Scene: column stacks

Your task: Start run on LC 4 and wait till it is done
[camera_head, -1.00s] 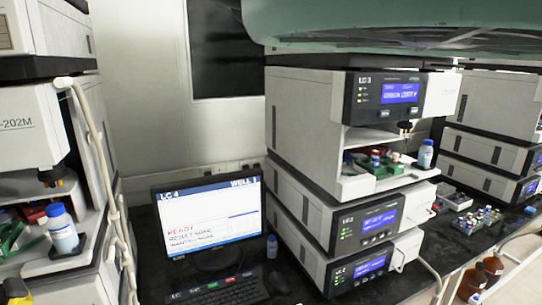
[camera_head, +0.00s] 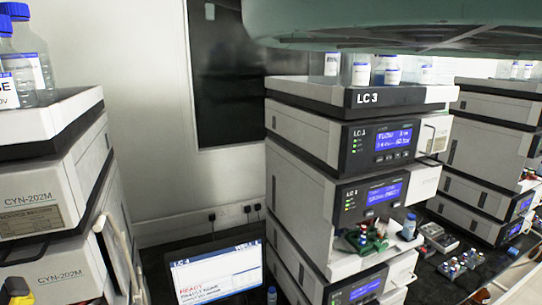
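The monitor (camera_head: 222,281) labelled LC 4 stands on the dark bench at the bottom of the head view, its lower part cut off by the picture edge. Its screen shows READY in red at the left, with smaller text lines below that are too blurred to read surely. The header's right end looks like WELL and a number. The keyboard and mouse are out of the picture now. My gripper is not in view.
The LC 3 instrument stack (camera_head: 352,137) stands right of the monitor, with bottles (camera_head: 387,70) on top and blue displays. Another stack (camera_head: 492,148) is farther right. A CYN-202M stack (camera_head: 50,200) with large bottles (camera_head: 35,65) is at left.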

